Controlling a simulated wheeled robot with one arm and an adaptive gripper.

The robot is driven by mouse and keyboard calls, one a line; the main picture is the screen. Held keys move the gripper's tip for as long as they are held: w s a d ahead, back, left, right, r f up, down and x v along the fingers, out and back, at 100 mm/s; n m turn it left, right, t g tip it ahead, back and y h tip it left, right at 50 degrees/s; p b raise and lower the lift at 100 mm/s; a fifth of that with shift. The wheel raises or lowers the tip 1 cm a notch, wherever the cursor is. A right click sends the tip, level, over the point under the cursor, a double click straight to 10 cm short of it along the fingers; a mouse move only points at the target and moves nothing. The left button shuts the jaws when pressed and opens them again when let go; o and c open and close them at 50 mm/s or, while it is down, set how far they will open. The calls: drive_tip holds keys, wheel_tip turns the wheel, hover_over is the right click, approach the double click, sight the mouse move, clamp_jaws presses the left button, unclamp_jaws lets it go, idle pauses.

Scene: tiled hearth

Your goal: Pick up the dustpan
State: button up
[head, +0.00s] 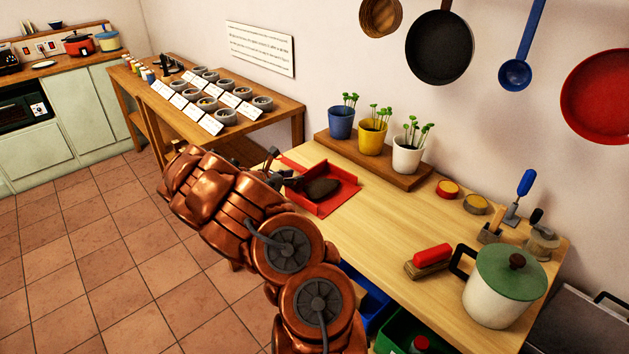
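The red dustpan (343,197) lies on the wooden worktop at its far left end, with a dark heap (322,188) in it. My gripper (287,179) is at the dustpan's left side, close to it or touching it; I cannot tell which. My copper-coloured arm hides most of the gripper and part of the dustpan's left side. Whether the fingers are open or shut does not show clearly.
Three potted seedlings (374,137) stand on a board behind the dustpan. A red-handled brush (430,262) and a green-lidded pot (505,285) stand at the right. The middle worktop (400,220) is clear. A table with several bowls (228,117) stands behind left.

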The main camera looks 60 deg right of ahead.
sight(306, 176)
drive_tip(key=shift+x, duration=1.25)
clamp_jaws()
